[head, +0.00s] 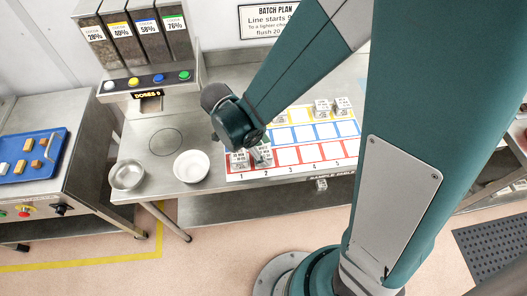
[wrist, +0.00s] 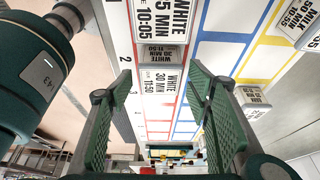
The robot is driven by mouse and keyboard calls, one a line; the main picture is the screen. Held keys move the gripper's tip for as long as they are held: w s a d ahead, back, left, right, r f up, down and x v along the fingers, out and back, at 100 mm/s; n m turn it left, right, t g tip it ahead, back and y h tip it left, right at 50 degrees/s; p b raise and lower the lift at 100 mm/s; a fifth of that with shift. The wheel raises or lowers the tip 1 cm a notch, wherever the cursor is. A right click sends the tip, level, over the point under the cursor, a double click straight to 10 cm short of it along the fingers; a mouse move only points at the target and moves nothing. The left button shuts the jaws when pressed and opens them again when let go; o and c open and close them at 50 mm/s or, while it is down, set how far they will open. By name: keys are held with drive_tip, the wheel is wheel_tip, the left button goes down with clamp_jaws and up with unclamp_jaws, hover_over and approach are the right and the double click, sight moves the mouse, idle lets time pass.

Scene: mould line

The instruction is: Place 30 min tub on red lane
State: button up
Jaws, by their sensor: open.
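The 30 min tub (wrist: 160,82), a white block labelled "WHITE 30 MIN 11:50", shows in the wrist view between the two fingers of my open gripper (wrist: 152,112). No grip on it shows, and I cannot tell whether a finger touches it. A "WHITE 5 MIN 10:05" tub (wrist: 165,22) is close beside it. In the head view my gripper (head: 258,147) is at the front left of the lane board, partly hiding the tub (head: 265,157) near number 2. The 5 min tub (head: 239,160) stands at number 1. The red lane (head: 310,154) is the front row, with bare cells towards 3, 4 and 5.
Behind lie the blue lane (head: 325,131) and the yellow lane, which holds tubs (head: 321,107) at its right. A white bowl (head: 191,166) and a metal bowl (head: 127,175) stand left of the board. Dispensers (head: 140,30) are behind. My arm hides the board's right end.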

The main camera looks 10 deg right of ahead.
drive_tip(key=v, duration=1)
drive_tip(key=shift+a+r+p, duration=0.2)
drive_tip(key=shift+r+p, duration=0.05)
drive_tip(key=shift+p, duration=0.1)
drive_tip(key=shift+d, duration=0.1)
drive_tip(key=s+d+r+n+t+y, duration=0.2)
drive_tip(key=d+r+n+t, duration=0.1)
drive_tip(key=d+r+n, duration=0.4)
drive_tip(key=s+d+r+n+t+y, duration=0.2)
drive_tip(key=s+d+r+n+t, duration=0.1)
drive_tip(key=d+r+n, duration=0.5)
drive_tip(key=d+n+t, duration=0.1)
drive_tip(key=d+n, duration=0.2)
drive_tip(key=shift+d+r, duration=0.15)
drive_tip(key=shift+d, duration=0.2)
idle(0.6)
